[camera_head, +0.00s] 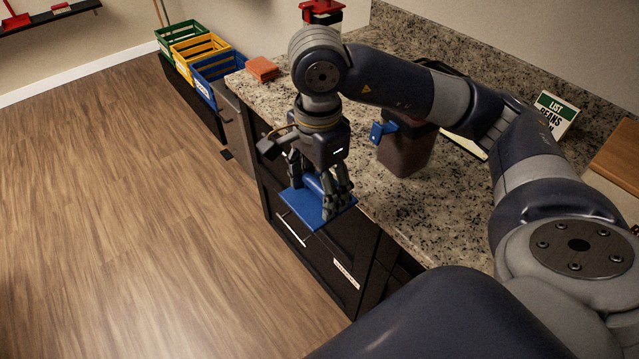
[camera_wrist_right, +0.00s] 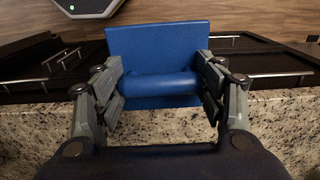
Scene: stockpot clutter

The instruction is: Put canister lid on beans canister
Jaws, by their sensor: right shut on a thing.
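My right gripper (camera_head: 318,192) is shut on the handle of a blue canister lid (camera_head: 303,205), a flat square plate with a thick rounded bar. In the right wrist view the lid (camera_wrist_right: 157,42) shows with its bar between the two fingers (camera_wrist_right: 161,84). The lid is held at the counter's front edge, partly out over the drawers. A clear canister with dark reddish-brown contents (camera_head: 403,152) stands on the counter to the right of the gripper, with a blue part at its upper left. My arm hides its top. My left gripper is not in view.
The granite counter (camera_head: 385,205) has dark drawers below. A red-lidded canister (camera_head: 322,14) stands behind my arm. An orange block (camera_head: 262,68) lies at the far left corner. A sign reading LIST BEANS (camera_head: 553,116) stands at the back right. Coloured crates (camera_head: 200,50) sit beyond the counter.

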